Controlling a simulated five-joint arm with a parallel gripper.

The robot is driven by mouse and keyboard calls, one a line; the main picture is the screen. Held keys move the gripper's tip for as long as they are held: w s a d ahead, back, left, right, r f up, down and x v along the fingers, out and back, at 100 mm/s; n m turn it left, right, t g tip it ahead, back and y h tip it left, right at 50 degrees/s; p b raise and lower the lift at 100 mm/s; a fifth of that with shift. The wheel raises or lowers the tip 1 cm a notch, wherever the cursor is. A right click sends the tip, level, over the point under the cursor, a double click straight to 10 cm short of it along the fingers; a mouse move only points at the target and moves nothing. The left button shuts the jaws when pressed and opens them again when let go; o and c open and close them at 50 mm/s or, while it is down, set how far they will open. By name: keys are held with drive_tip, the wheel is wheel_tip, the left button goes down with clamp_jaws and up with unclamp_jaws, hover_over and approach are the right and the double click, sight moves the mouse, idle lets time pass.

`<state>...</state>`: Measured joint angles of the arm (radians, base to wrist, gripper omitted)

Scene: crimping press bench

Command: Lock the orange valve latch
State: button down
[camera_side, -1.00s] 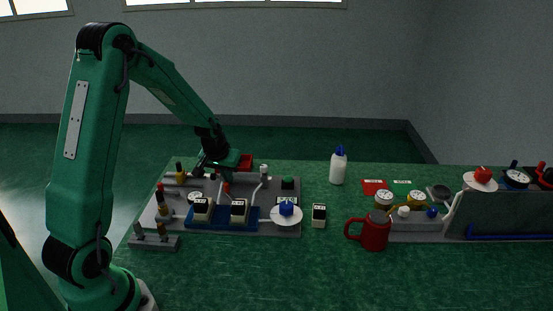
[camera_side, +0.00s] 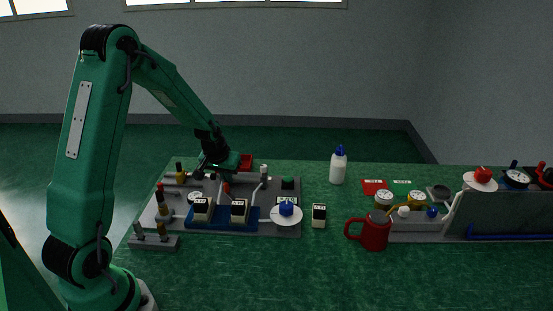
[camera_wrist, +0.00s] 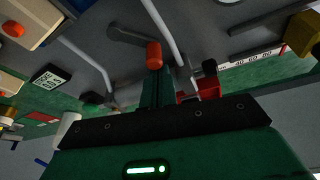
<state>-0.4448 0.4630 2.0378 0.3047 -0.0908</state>
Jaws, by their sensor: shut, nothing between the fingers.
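The orange latch knob (camera_wrist: 154,54) shows in the wrist view at the end of a short dark grey lever (camera_wrist: 128,35) on the grey panel. In the side view the small orange knob (camera_side: 226,188) is just below my gripper (camera_side: 219,173). My gripper's fingers (camera_wrist: 168,72) are shut and empty in the wrist view. Their tips appear right beside the orange knob, partly overlapping it in the picture. I cannot tell whether they touch it. The latch's pivot and far side are not clear.
Two pale bent rods (camera_wrist: 165,30) rise near the latch. The grey panel (camera_side: 262,228) also carries cream blocks on a blue strip (camera_side: 222,223) and a white disc with a blue knob (camera_side: 286,209). A red mug (camera_side: 375,234) and white bottle (camera_side: 338,168) stand to the right. The front table is clear.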

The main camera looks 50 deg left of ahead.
drive_tip(key=shift+s, duration=0.7)
drive_tip(key=shift+s+n, duration=0.45)
drive_tip(key=shift+n, duration=0.25)
drive_tip(key=shift+s+d, duration=0.15)
drive_tip(key=shift+s, duration=0.7)
drive_tip(key=shift+s+a, duration=0.25)
drive_tip(key=shift+s, duration=0.3)
drive_tip(key=shift+r, duration=0.15)
